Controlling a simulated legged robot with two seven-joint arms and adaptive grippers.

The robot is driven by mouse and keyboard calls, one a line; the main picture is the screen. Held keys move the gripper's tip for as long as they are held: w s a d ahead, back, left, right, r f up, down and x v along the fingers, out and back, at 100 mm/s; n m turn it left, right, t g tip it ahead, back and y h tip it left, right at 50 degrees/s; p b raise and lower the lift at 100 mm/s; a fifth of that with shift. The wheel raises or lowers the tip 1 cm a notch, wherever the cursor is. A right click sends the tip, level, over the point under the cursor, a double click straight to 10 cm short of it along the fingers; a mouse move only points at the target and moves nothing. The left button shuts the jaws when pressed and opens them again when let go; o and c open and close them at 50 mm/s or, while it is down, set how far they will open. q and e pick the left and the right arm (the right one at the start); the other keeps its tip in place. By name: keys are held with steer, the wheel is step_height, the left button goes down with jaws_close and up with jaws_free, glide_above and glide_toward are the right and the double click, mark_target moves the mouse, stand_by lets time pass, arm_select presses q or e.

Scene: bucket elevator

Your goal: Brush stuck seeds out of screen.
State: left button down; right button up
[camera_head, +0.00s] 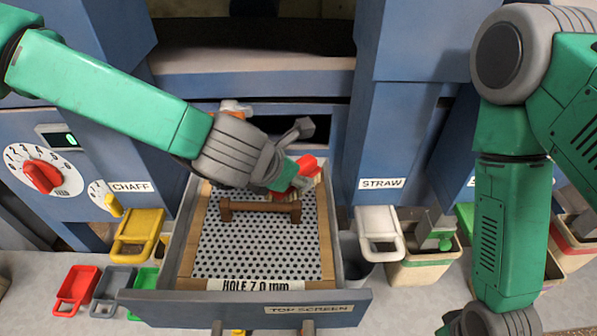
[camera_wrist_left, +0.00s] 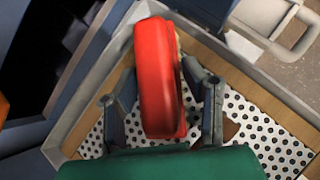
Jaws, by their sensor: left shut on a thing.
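The perforated metal screen (camera_head: 255,252) lies in a wooden frame inside the pulled-out drawer, above a "HOLE 7.0 mm" label. A brown handle-like bar (camera_head: 260,207) crosses its rear part. My left gripper (camera_head: 300,178) is over the rear right of the screen, shut on a red brush (camera_head: 307,165). In the left wrist view the red brush (camera_wrist_left: 160,80) sits between both fingers, with the holes of the screen (camera_wrist_left: 255,130) behind it. Its bristles are mostly hidden, and I cannot tell whether they touch the screen. Stuck seeds are too small to make out. My right gripper is out of frame.
The drawer front (camera_head: 245,308) reads "TOP SCREEN". A yellow scoop-like container (camera_head: 138,235) stands left of the drawer, with red (camera_head: 77,290) and grey ones nearby. A white container (camera_head: 378,232) and a beige bin (camera_head: 422,272) stand right. Blue machine walls flank the drawer.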

arm_select(q)
steer(key=shift+w+a+r+p, duration=0.1)
steer(key=shift+a+p, duration=0.15)
steer(key=shift+a, duration=0.9)
steer(key=shift+a+r+p, duration=0.15)
steer(key=shift+a+p, duration=0.1)
steer(key=shift+a, duration=0.9)
steer(key=shift+w+a+r+p, duration=0.1)
steer(key=shift+a+p, duration=0.15)
steer(key=shift+a, duration=0.9)
steer(key=shift+a+p, duration=0.7)
steer(key=shift+a, duration=2.35)
steer(key=shift+a+r+p, duration=0.2)
steer(key=shift+a+p, duration=0.35)
steer(key=shift+a, duration=0.95)
step_height(320, 180, up, 6)
steer(key=p, duration=0.5)
steer(key=shift+d, duration=0.25)
steer(key=shift+w, duration=0.1)
